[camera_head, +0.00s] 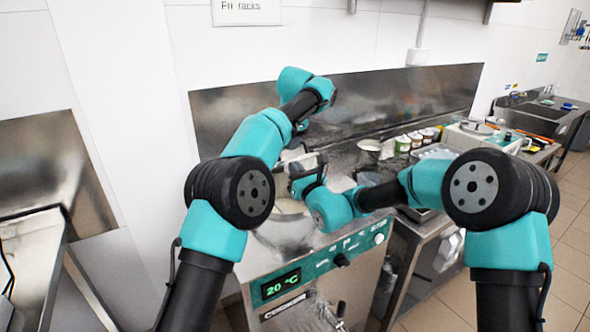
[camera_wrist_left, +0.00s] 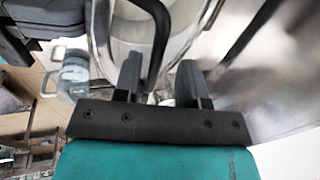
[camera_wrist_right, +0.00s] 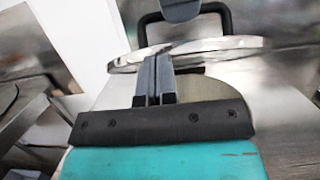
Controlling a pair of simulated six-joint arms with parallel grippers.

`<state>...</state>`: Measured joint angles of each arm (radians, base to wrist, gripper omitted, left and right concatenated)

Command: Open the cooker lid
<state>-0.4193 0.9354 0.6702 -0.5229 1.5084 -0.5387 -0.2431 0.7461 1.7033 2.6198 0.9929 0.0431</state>
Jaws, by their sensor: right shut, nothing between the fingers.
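The cooker (camera_head: 318,262) stands in front of me with a green "20 °C" display. My arms partly cover its round top. The shiny lid shows in the right wrist view (camera_wrist_right: 235,43), with a black loop handle (camera_wrist_right: 225,15) on top. In the left wrist view the black handle (camera_wrist_left: 160,45) passes between the spread fingers of my left gripper (camera_wrist_left: 160,82); the fingers look open, and contact is unclear. My right gripper (camera_wrist_right: 157,72) is shut and empty, its tips close to the lid's rim.
A metal backsplash (camera_head: 400,95) and white wall stand behind the cooker. Several small tubs (camera_head: 403,144) are on the counter to the right, with a sink (camera_head: 540,112) beyond. Another metal unit (camera_head: 35,235) is at the left. Both grippers are close together over the cooker.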

